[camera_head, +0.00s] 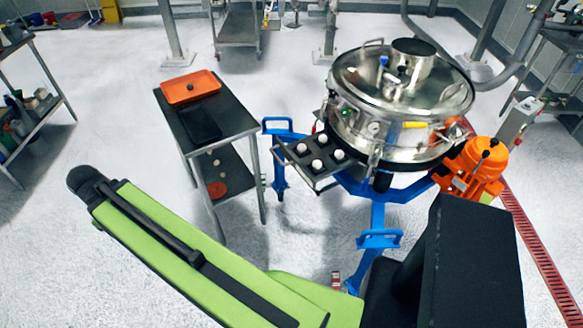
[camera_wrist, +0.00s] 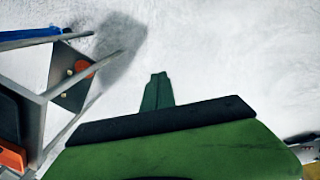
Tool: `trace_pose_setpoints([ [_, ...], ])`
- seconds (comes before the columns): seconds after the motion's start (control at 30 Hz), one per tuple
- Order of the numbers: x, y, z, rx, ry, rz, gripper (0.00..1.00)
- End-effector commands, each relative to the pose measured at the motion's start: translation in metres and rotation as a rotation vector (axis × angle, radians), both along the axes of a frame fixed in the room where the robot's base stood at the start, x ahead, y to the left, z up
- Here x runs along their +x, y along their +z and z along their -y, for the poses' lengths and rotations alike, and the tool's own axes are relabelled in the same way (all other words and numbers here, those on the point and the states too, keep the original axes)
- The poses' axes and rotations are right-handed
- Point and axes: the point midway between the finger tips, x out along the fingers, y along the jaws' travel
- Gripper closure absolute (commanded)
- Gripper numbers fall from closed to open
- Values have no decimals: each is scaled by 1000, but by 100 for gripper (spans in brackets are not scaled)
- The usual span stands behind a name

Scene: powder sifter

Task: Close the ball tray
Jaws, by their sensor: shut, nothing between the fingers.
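The ball tray (camera_head: 319,152) is a dark tray with several white balls, in the head view. It sticks out at the lower left of the steel powder sifter (camera_head: 350,105), over the blue stand. My gripper (camera_wrist: 157,90) shows in the wrist view as narrow green fingers, shut and empty, above the pale floor. The ball tray does not show clearly in the wrist view, and my gripper is apart from it. In the head view my green arm reaches toward the left; my fingertips cannot be made out there.
A dark-topped cart (camera_head: 226,112) with an orange tray (camera_head: 190,87) stands left of the sifter; its legs and lower shelf (camera_wrist: 72,82) show at the left of the wrist view. The blue stand (camera_head: 378,208) and orange motor (camera_head: 476,165) are by the sifter.

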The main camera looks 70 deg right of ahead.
Motion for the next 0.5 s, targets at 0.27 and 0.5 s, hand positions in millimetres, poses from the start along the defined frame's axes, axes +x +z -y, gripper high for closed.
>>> trace_pose_setpoints([
  [0.27,-123,-6,283,-150,404,-162,100],
  [0.5,-251,-4,398,-148,663,-334,100],
])
